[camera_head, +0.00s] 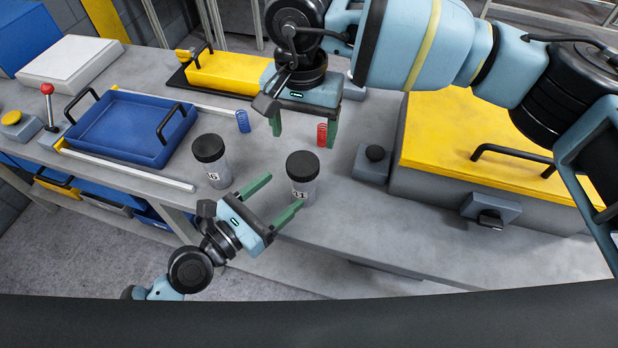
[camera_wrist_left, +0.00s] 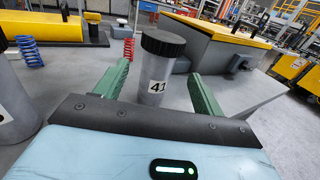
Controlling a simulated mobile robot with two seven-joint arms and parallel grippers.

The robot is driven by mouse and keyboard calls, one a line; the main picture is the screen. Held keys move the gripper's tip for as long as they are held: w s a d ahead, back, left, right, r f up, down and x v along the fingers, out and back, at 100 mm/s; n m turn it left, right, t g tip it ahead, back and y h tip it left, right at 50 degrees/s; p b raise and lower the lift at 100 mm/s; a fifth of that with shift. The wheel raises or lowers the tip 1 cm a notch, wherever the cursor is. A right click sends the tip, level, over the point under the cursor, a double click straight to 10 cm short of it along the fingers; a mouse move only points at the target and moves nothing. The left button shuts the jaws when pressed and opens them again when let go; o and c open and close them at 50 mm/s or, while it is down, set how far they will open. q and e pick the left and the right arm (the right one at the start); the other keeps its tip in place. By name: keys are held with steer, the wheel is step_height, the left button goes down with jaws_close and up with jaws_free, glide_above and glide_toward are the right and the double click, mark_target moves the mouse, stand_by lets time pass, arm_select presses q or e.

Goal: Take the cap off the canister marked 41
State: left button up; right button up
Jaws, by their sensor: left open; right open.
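The canister marked 41 (camera_head: 302,186) is a grey, semi-clear cylinder with a black cap (camera_head: 302,165), upright on the bench. It also shows in the left wrist view (camera_wrist_left: 155,75), with its label facing me and its black cap (camera_wrist_left: 163,42) on top. My left gripper (camera_head: 286,198) is open; its green fingers (camera_wrist_left: 158,90) reach toward the canister's near side, one on either side in the wrist view. My right gripper (camera_head: 303,133) is open and empty, pointing down behind the canister and above the bench. I cannot tell whether any finger touches it.
A second black-capped canister (camera_head: 213,170), its label partly readable, stands to the left. A blue spring (camera_head: 243,121) and red spring (camera_head: 322,135) stand behind. A blue tray (camera_head: 131,128) is at left. A yellow-topped case (camera_head: 465,145) blocks the right. The bench's front edge is close.

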mark_target(303, 172)
steer(key=shift+a, duration=0.1)
arm_select(q)
steer(key=shift+w+d, duration=0.1)
steer(key=shift+w, duration=0.05)
arm_select(e)
steer(key=shift+s, duration=0.1)
arm_select(q)
steer(key=x, duration=0.7)
steer(key=shift+w+d, duration=0.1)
steer(key=shift+d, duration=0.05)
